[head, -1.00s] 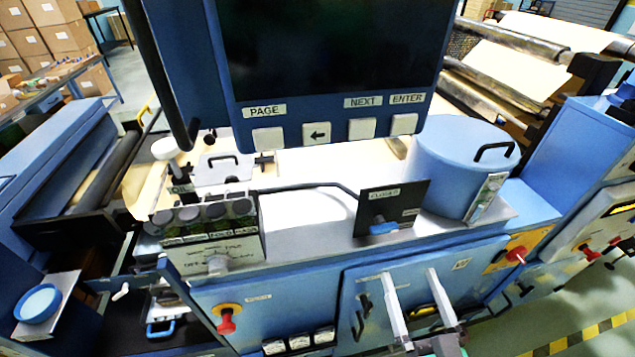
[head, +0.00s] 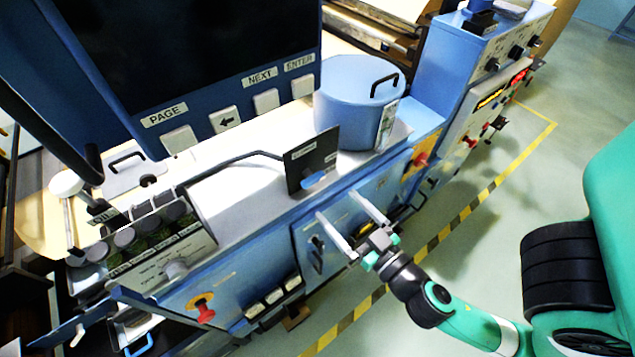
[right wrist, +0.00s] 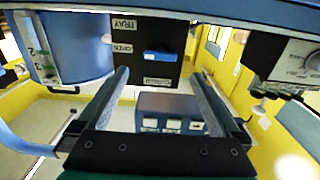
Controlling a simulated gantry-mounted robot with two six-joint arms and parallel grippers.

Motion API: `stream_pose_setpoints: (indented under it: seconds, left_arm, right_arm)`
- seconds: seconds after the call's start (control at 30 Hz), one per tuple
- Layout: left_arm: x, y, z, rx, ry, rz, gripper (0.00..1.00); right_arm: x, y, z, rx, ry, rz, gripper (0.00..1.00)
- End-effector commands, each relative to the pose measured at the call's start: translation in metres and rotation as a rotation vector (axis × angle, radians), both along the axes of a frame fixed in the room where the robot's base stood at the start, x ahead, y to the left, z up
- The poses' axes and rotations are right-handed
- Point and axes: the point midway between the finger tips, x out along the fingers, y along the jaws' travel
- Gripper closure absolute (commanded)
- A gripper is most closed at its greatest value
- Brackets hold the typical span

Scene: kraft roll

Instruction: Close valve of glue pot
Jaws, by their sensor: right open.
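The glue pot (head: 345,105) is a blue lidded cylinder with a black handle on the machine's white top; its side also shows at the left of the right wrist view (right wrist: 80,45). Left of it in the head view, a black plate (head: 303,165) stands upright with a blue valve lever (head: 314,180). In the right wrist view the blue lever (right wrist: 160,56) lies crosswise beside labels. My right gripper (head: 338,204) is open and empty, in front of and below the lever. In the right wrist view its fingers (right wrist: 160,75) lie either side of the lever, apart from it.
A monitor (head: 190,60) with labelled buttons hangs over the machine's left part. Red knobs (head: 204,310) sit on the front face. The floor (head: 490,215) beyond the yellow-black tape is clear.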

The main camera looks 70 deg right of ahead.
Motion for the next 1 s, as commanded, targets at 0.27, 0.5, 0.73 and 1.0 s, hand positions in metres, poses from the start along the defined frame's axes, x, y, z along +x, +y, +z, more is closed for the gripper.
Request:
stream_pose_setpoints:
  seconds: [0.27, 0.5, 0.73, 1.0]
  left_arm:
    - [0.0, 0.0, 0.053, 0.0, -0.001, 0.0, 0.5]
    - [0.0, 0.0, 0.062, 0.0, 0.0, 0.0, 0.5]
    - [0.0, 0.0, 0.061, 0.0, 0.0, 0.0, 0.5]
    - [0.0, 0.0, 0.061, 0.0, 0.0, 0.0, 0.5]
  right_arm:
    - [0.049, -0.035, 0.009, 0.0, 0.0, -0.006, 0.0]
    - [0.071, -0.048, 0.002, 0.001, 0.001, 0.0, 0.0]
    - [0.072, -0.048, -0.001, 0.001, 0.002, 0.001, 0.0]
    - [0.072, -0.048, 0.0, 0.001, 0.002, 0.001, 0.43]
